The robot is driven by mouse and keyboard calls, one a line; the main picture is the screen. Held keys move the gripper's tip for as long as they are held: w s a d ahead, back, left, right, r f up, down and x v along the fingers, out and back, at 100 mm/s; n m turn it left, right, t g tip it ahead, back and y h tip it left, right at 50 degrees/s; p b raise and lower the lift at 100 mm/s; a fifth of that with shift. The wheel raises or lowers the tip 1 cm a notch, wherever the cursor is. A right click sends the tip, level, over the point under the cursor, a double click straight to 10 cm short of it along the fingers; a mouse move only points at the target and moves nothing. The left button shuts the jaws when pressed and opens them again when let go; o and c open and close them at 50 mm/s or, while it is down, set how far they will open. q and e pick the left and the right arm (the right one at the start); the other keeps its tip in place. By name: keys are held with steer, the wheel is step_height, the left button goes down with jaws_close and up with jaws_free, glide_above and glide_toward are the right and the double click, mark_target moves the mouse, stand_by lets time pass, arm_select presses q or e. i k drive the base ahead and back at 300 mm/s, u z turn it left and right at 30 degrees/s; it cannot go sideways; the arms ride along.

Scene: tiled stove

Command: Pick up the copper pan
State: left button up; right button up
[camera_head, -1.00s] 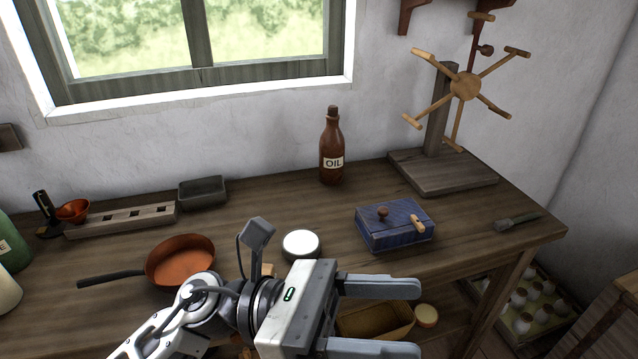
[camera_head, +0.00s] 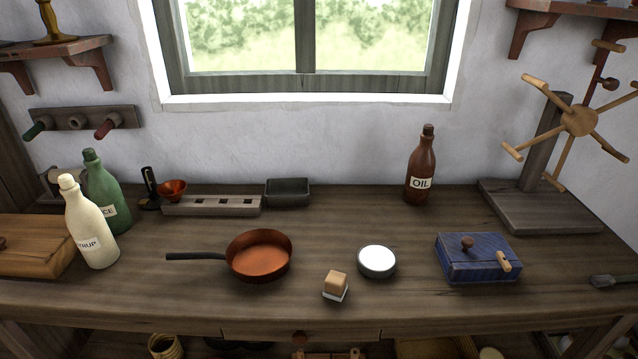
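The copper pan (camera_head: 262,258) sits upright on the wooden table, left of the middle. Its inside is copper-orange, and its dark handle (camera_head: 196,256) points left. Nothing covers it. Neither of my grippers shows in the head view now, so I cannot see whether they are open or shut.
On the wooden table (camera_head: 380,300), a small block (camera_head: 336,284) and a round white-topped tin (camera_head: 377,261) stand right of the pan. A blue box (camera_head: 477,257), an oil bottle (camera_head: 421,170), a syrup bottle (camera_head: 90,228) and a green bottle (camera_head: 105,190) stand farther out. Table around the handle is clear.

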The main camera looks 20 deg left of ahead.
mark_target(261, 255)
steer(key=z, duration=2.55)
steer(key=k, duration=2.15)
steer(key=u, duration=2.95)
